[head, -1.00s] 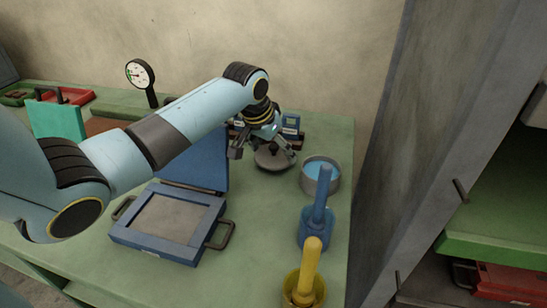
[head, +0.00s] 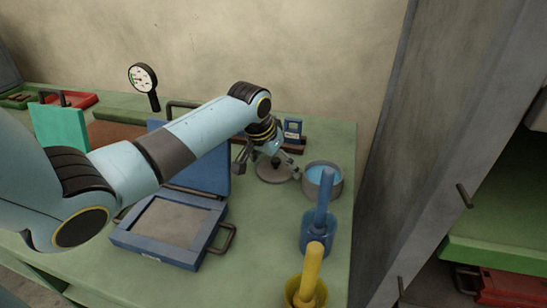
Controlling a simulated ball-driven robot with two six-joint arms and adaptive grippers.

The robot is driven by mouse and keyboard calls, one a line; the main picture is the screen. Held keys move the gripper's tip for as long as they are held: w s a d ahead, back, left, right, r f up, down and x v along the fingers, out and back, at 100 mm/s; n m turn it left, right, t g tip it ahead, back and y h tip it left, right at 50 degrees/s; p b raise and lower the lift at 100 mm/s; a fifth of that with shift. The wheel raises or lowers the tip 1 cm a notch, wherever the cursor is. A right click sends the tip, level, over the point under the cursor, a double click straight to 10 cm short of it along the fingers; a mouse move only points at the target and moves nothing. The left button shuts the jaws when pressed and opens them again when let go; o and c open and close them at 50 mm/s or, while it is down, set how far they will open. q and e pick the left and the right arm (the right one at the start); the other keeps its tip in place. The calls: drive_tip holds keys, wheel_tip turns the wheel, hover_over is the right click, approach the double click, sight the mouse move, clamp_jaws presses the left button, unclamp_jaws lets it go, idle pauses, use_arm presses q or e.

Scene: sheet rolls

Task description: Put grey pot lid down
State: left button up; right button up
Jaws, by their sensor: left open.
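The grey pot lid (head: 274,175) lies on the green tabletop, left of a grey pot (head: 336,183) with blue contents. My left gripper (head: 268,163) is over the lid with its fingers spread open. The gripper covers the lid's middle, so I cannot tell whether the fingers touch its knob. My right gripper is not in view.
A blue case (head: 160,252) with a raised lid stands open in front of the lid, to the left. A blue holder (head: 318,234) and a yellow holder (head: 297,291) with upright handles stand along the right. A dial gauge (head: 143,78) stands at the back. A grey panel (head: 410,140) borders the right.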

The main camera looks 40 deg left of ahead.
use_arm(q)
drive_tip(key=p+v, duration=0.2)
drive_tip(key=v, duration=1)
